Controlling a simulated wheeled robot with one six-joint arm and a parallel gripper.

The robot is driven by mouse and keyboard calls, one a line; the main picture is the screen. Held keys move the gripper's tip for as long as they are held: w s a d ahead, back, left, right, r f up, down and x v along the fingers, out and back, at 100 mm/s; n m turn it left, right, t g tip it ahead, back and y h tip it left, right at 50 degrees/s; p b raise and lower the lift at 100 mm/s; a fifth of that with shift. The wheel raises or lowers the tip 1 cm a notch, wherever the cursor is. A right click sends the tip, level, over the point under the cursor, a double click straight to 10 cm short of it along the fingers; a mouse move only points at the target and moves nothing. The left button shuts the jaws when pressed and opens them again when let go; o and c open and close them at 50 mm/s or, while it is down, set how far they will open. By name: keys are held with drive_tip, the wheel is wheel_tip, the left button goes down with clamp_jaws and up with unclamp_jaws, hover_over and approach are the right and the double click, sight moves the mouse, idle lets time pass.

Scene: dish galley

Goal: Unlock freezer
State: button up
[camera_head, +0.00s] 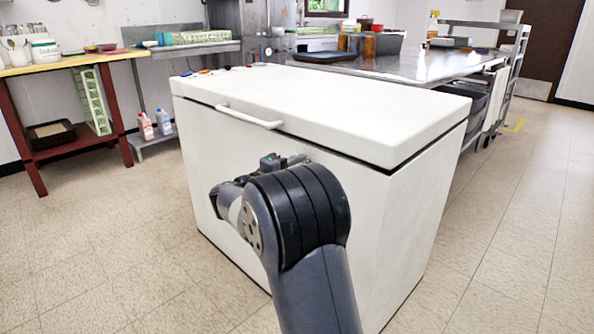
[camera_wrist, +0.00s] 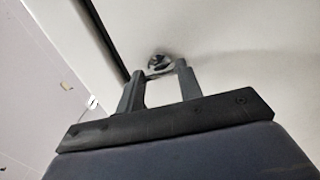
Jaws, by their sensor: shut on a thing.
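The white chest freezer (camera_head: 310,95) stands in the middle of the head view with its lid down. A light bar handle (camera_head: 249,117) runs along the lid's front edge. In the wrist view, a small round dark and metallic lock (camera_wrist: 158,65) sits on the white front face (camera_wrist: 240,45), below the dark lid seam. My gripper (camera_wrist: 158,74) is at the lock, its two fingers closed on a small part there, which I take to be the key. The fingers hide most of that part. In the head view my arm covers the lock and the fingertips.
Several small coloured items (camera_head: 222,68) lie on the back left of the lid. A red-legged table (camera_head: 70,65) stands at left, with two bottles (camera_head: 146,126) on a low shelf nearby. A steel counter (camera_head: 420,63) is behind. The floor (camera_head: 520,190) at right is clear.

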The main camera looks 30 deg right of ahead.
drive_tip(key=o, duration=1)
drive_tip(key=p+v, duration=0.3)
drive_tip(key=v, duration=0.7)
drive_tip(key=shift+s+a, duration=0.2)
drive_tip(key=shift+a, duration=0.15)
drive_tip(key=b+x, duration=0.2)
drive_tip(key=x, duration=0.8)
drive_tip(key=shift+w+d, duration=0.2)
drive_tip(key=shift+d, duration=0.15)
